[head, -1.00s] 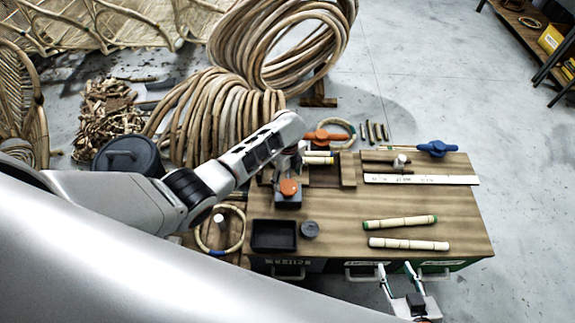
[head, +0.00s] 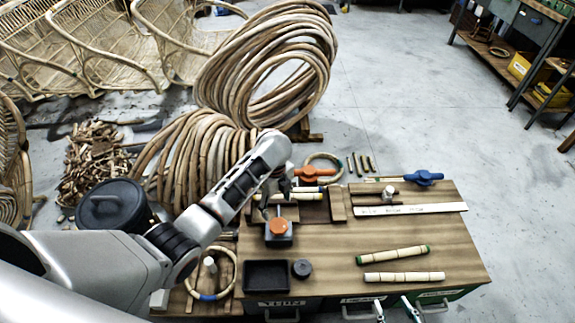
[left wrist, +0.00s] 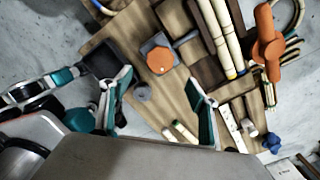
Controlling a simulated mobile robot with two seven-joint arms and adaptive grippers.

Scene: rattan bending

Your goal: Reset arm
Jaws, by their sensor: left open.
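My left gripper (head: 276,197) hangs over the back left part of the wooden workbench (head: 340,232), above a grey block with an orange round top (head: 278,226). In the left wrist view my left gripper (left wrist: 161,103) has its two teal fingers spread wide, with nothing between them. The orange-topped block (left wrist: 159,60) shows beyond the fingers. My right gripper (head: 394,309) is at the bottom edge of the head view, by the bench front. Only its fingertips show, apart and empty; the rest is cut off.
Two pale rattan pieces (head: 403,277) lie at the bench's front right. A black tray (head: 267,275) and a small dark disc (head: 302,269) are at front left. A ruler (head: 410,209) and blue-handled clamp (head: 424,178) lie at back right. Rattan coils (head: 270,75) stand behind. Bench middle is clear.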

